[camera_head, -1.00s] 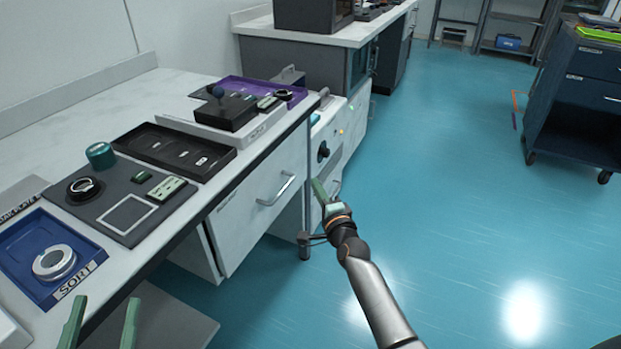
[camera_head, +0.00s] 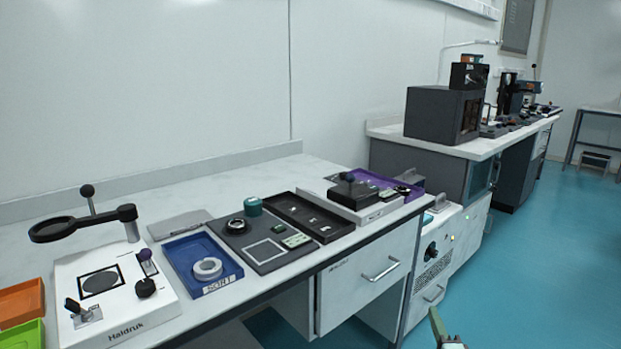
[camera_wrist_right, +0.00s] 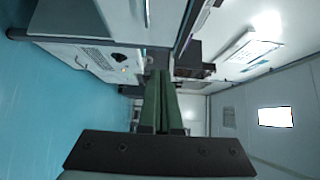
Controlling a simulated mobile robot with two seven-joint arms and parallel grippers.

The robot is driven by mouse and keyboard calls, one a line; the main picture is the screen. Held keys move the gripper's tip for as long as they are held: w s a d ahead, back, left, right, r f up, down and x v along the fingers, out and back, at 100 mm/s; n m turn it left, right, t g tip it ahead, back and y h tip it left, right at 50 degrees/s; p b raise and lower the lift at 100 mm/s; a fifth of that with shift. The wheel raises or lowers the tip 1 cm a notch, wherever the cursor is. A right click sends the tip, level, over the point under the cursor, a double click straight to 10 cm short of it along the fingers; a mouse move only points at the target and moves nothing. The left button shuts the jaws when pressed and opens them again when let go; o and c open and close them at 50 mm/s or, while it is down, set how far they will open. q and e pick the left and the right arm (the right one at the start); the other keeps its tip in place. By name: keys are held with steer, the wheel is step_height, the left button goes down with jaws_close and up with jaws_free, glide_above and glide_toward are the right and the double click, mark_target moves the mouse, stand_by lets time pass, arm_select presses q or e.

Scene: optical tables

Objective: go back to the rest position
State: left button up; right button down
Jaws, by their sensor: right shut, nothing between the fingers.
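My right gripper (camera_head: 438,328) shows at the bottom edge of the head view, over the floor in front of the bench and apart from it. In the right wrist view its two green fingers (camera_wrist_right: 163,100) lie together with nothing between them. My left gripper is out of the head view. The bench (camera_head: 190,222) stands along the wall on the left.
A blue tray (camera_head: 232,269) with a white ring, a dark plate (camera_head: 236,240), a black tray (camera_head: 342,227) and a white Haldruk stand (camera_head: 158,305) sit on the bench. A white machine (camera_head: 437,263) stands past the drawers. The blue floor (camera_head: 540,270) at right is clear.

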arm_select(q)
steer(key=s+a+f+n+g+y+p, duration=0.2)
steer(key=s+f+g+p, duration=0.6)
steer(key=p, duration=1.5)
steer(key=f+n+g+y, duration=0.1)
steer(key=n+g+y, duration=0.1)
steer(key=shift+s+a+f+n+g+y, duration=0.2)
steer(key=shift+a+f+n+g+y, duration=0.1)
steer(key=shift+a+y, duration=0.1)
arm_select(e)
steer(key=s+a+r+n+g+y, duration=0.1)
steer(key=s+a+n+g, duration=0.2)
steer(key=s+n, duration=0.4)
steer(key=s+a+r+n+g+y, duration=0.1)
steer(key=s+a+n, duration=0.3)
steer(key=s, duration=1.2)
steer(key=s+a+r+n+g+y, duration=0.1)
steer(key=s+a+n+g, duration=0.3)
steer(key=s+n, duration=0.6)
steer(key=shift+s+r+g+y, duration=0.3)
steer(key=shift+s+y, duration=0.2)
steer(key=shift+s, duration=0.25)
